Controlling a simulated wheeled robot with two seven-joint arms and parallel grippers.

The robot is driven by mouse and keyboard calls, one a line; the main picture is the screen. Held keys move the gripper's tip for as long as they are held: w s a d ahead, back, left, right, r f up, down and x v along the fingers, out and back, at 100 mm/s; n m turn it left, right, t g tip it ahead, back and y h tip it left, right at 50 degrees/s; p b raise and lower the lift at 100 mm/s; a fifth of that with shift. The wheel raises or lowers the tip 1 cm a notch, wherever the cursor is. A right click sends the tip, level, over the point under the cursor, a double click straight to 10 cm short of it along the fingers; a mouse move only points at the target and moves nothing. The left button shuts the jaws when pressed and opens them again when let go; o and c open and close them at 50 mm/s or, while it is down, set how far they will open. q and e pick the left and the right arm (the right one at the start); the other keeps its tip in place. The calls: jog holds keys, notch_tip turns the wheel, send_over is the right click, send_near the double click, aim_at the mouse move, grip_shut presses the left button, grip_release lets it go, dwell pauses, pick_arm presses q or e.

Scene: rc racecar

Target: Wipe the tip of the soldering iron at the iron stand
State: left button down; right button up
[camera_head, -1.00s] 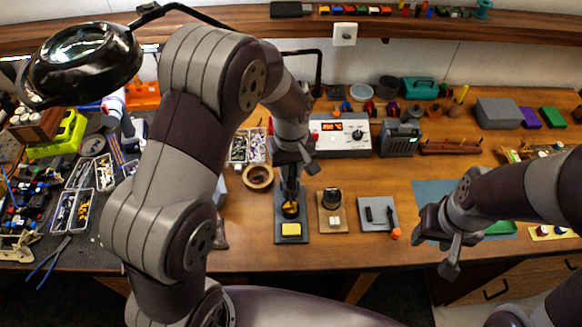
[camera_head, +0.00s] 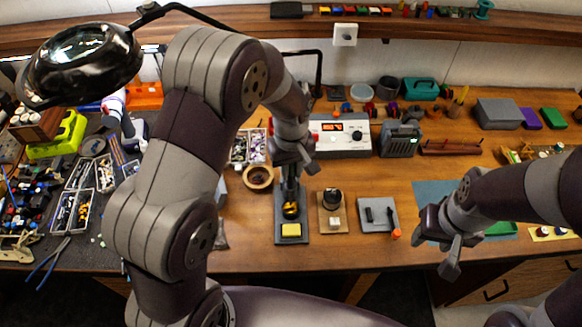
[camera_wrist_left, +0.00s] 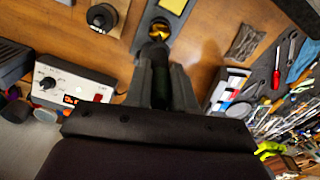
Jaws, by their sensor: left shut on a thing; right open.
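My left gripper (camera_head: 290,172) is above the back part of the iron stand (camera_head: 292,240), a dark plate on the bench. It is shut on the soldering iron (camera_wrist_left: 154,50), whose dark handle shows between the fingers in the left wrist view. The iron points down toward the brass wool (camera_head: 291,209) in its dark cup; the brass wool also shows in the left wrist view (camera_wrist_left: 160,30). I cannot tell whether the tip touches the wool. A yellow sponge (camera_head: 291,230) lies at the stand's front. My right gripper (camera_head: 443,256) is open and empty over the bench's front edge at right.
The soldering station (camera_head: 342,139) stands behind the iron stand. A wooden block with a dark round pot (camera_head: 332,197) and a grey pad (camera_head: 378,215) are to the right. A wooden ring (camera_head: 258,178) is at left. A magnifier lamp (camera_head: 80,62) hangs at upper left.

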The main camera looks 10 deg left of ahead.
pick_arm(q)
jog(key=shift+f+b, duration=0.3)
jog(key=shift+f, duration=0.15)
dwell(0.7)
dwell(2.2)
notch_tip(320, 180, up, 6)
jog(key=p, duration=0.6)
